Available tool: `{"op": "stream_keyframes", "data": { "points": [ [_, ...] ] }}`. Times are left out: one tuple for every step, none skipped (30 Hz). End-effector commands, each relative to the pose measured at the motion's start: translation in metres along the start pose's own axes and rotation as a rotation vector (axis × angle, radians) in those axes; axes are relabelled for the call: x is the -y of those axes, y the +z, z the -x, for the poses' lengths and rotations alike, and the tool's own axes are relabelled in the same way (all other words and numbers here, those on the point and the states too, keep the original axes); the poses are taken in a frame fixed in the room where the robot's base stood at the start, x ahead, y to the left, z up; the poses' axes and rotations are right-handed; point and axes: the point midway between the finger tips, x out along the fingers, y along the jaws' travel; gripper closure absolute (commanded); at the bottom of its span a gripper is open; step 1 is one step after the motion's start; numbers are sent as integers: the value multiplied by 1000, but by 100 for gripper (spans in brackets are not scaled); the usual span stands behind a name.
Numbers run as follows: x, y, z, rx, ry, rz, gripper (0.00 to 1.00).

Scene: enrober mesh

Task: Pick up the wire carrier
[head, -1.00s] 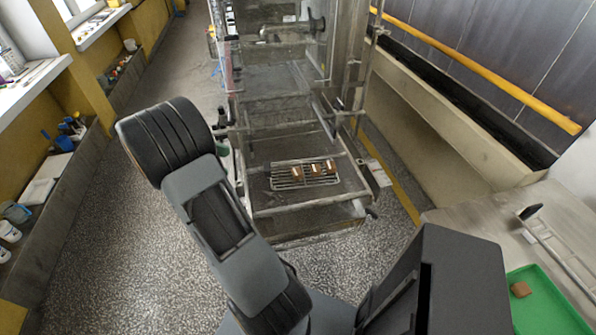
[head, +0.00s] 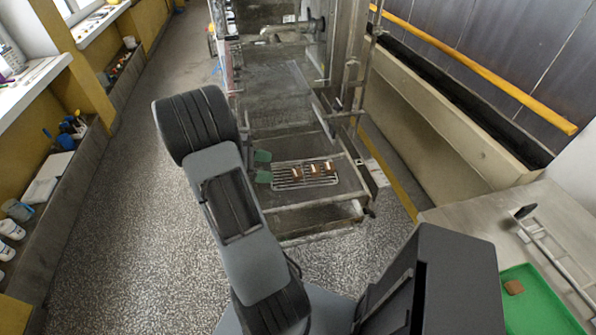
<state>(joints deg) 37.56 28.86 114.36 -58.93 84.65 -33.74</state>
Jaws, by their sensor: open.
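The wire carrier (head: 305,181) is a small metal wire rack lying flat on the near end of the mesh belt, with three brown pieces (head: 313,168) on it. My own arm hides the rest of the gripper.
The enrober's frame (head: 352,110) rises behind and right of the belt. A green tray (head: 545,312) with a brown piece (head: 513,287) sits on a grey table (head: 460,215) at the right. Shelves with bottles line the left wall. Speckled floor is clear at left.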

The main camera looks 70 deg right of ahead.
Motion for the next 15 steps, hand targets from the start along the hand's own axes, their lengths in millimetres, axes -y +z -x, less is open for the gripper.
{"op": "stream_keyframes", "data": {
  "points": [
    [0,1,-6,1,-2,1,23],
    [0,1,-9,1,-2,1,23],
    [0,1,-12,1,-1,1,23],
    [0,1,-14,0,-1,1,23],
    [0,0,-16,0,0,1,23],
    [0,0,-17,-1,0,0,23],
    [0,0,-18,-1,1,0,23],
    [0,0,-18,-1,1,0,23],
    [0,0,-18,-1,1,0,23],
    [0,0,-18,-1,1,0,23],
    [0,0,-18,-1,1,0,23],
    [0,0,-18,-1,1,0,23],
    [0,0,-18,-1,1,0,23],
    [0,0,-18,-1,1,0,24],
    [0,0,-18,-1,1,0,28]
  ]
}}
